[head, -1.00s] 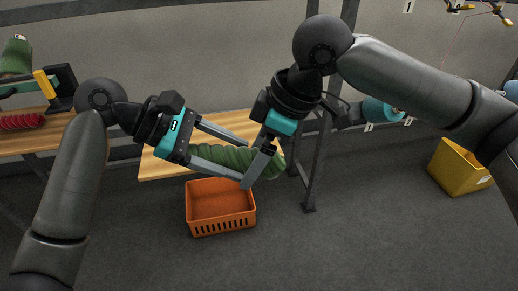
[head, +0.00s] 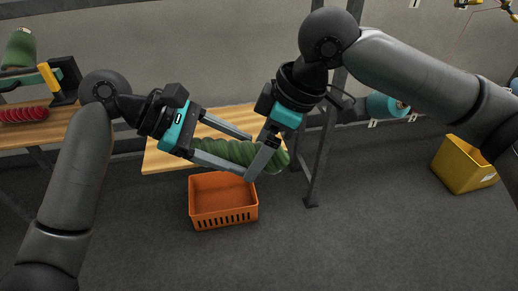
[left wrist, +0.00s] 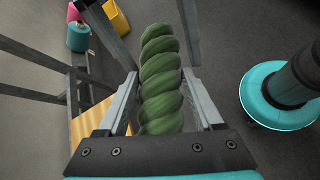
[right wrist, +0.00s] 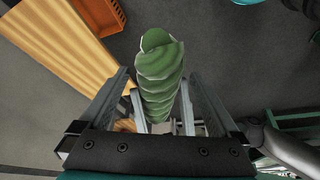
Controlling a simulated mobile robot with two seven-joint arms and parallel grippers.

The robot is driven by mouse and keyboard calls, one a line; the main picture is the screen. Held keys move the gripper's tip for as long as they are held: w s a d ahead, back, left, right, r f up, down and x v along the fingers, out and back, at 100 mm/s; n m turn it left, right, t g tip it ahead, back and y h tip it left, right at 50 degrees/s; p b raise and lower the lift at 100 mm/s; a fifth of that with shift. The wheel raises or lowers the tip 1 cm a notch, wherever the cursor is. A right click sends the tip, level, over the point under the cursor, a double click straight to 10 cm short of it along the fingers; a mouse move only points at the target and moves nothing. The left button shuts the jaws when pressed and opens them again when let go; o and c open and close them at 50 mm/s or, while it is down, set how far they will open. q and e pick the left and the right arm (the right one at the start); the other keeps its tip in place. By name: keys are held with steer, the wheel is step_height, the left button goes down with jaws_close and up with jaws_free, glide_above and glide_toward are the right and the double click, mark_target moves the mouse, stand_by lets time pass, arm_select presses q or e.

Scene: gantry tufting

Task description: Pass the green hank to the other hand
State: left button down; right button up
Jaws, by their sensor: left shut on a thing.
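The green hank (head: 240,151) is a thick twisted roll, held in the air above the floor between my two grippers. It also shows in the left wrist view (left wrist: 161,80) and the right wrist view (right wrist: 159,75). My left gripper (head: 246,155) comes from the left and is shut on the hank, its fingers along both sides. My right gripper (head: 268,160) reaches down from above right, its fingers around the hank near its right end. In the right wrist view narrow gaps show between these fingers and the hank, so it looks open. The far right finger is partly hidden.
An orange crate (head: 222,217) stands on the floor below the hank. A wooden bench top (head: 165,159) lies behind the grippers, with a dark metal post (head: 323,160) beside it. A yellow bin (head: 462,165) stands at right.

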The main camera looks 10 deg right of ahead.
arm_select(q)
steer(key=shift+w+r, duration=0.1)
arm_select(e)
steer(key=v, duration=1.2)
steer(key=a+r, duration=0.8)
steer(key=r, duration=0.3)
arm_select(q)
steer(key=a+r, duration=1)
steer(key=r, duration=0.3)
steer(key=shift+a, duration=0.2)
arm_select(e)
steer(key=x, duration=1.1)
steer(key=shift+s+f, duration=0.15)
steer(key=shift+f, duration=0.2)
steer(key=c, duration=1.4)
arm_select(q)
jaws_free()
arm_select(e)
steer(key=shift+c, duration=0.6)
